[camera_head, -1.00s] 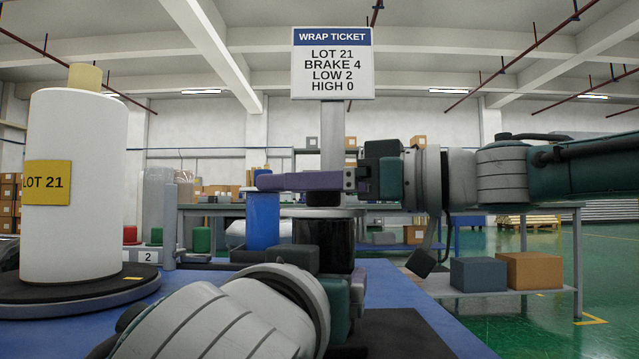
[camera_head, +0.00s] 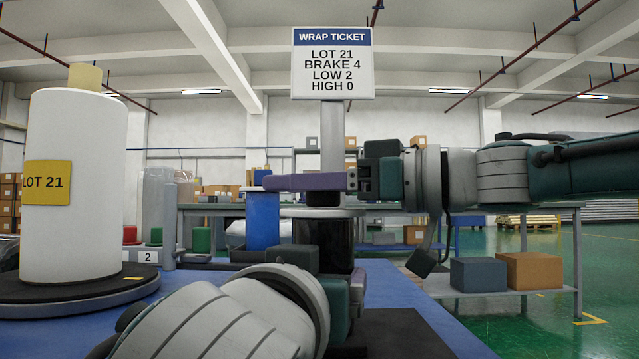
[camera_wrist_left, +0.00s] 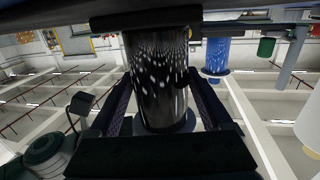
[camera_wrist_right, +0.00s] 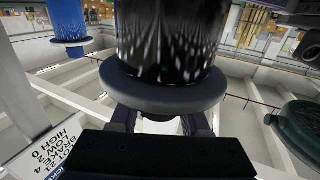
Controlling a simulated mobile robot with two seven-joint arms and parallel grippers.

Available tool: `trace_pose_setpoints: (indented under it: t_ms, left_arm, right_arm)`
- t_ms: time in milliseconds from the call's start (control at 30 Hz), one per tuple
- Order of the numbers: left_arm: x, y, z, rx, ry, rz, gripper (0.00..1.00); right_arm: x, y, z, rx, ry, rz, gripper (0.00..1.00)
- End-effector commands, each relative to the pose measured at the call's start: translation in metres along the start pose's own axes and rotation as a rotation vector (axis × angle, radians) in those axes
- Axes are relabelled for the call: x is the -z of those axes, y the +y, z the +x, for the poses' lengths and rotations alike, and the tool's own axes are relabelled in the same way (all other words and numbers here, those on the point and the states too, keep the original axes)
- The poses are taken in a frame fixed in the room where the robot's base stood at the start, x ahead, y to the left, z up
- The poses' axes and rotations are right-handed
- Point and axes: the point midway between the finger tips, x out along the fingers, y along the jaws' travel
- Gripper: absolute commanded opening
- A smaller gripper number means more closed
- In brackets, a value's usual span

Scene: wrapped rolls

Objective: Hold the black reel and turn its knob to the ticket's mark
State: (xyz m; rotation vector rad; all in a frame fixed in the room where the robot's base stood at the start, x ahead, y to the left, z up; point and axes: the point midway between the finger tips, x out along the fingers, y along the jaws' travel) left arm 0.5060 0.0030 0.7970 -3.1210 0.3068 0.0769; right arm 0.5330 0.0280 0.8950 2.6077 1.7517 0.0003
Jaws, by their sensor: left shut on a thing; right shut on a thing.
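The black reel (camera_head: 337,240) stands upright in the middle of the head view, glossy and dark, with a grey flange on top. My left gripper (camera_wrist_left: 160,100) is shut around the reel's body, one finger on each side. The dark knob (camera_head: 323,198) sits on top of the reel. My right gripper (camera_head: 300,182) is shut on the knob from the right, and its purple finger hides much of it. The knob's mark is not visible. The ticket (camera_head: 332,65) reads LOT 21, BRAKE 4, LOW 2, HIGH 0. It also shows upside down in the right wrist view (camera_wrist_right: 45,150).
A white wrapped roll (camera_head: 75,190) with a LOT 21 label stands on a round turntable (camera_head: 75,292) at left. A blue reel (camera_head: 263,222) stands behind the black reel. A small sign marked 2 (camera_head: 147,257) and a grey post (camera_head: 169,225) stand beside the turntable.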

Motion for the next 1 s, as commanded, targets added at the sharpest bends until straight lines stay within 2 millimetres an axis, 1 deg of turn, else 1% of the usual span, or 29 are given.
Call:
trace_pose_setpoints:
  t_ms: [33, 267, 800, 1000]
  left_arm:
    - [-0.004, 0.0, 0.0, 0.002, -0.01, 0.001, 0.0]
    - [-0.004, 0.0, 0.0, 0.001, -0.01, 0.001, 0.0]
    - [-0.004, 0.001, 0.0, -0.002, -0.01, 0.001, 0.0]
    - [-0.004, 0.002, 0.0, -0.003, -0.01, 0.002, 0.0]
  right_arm:
    - [-0.001, 0.002, -0.001, -0.012, 0.0, 0.0, 0.0]
    - [-0.001, 0.004, -0.001, -0.088, 0.0, -0.001, 0.0]
    - [0.0, 0.013, -0.002, -0.486, 0.01, 0.004, 0.0]
    - [0.0, 0.015, -0.003, -0.599, 0.005, 0.0, 0.0]
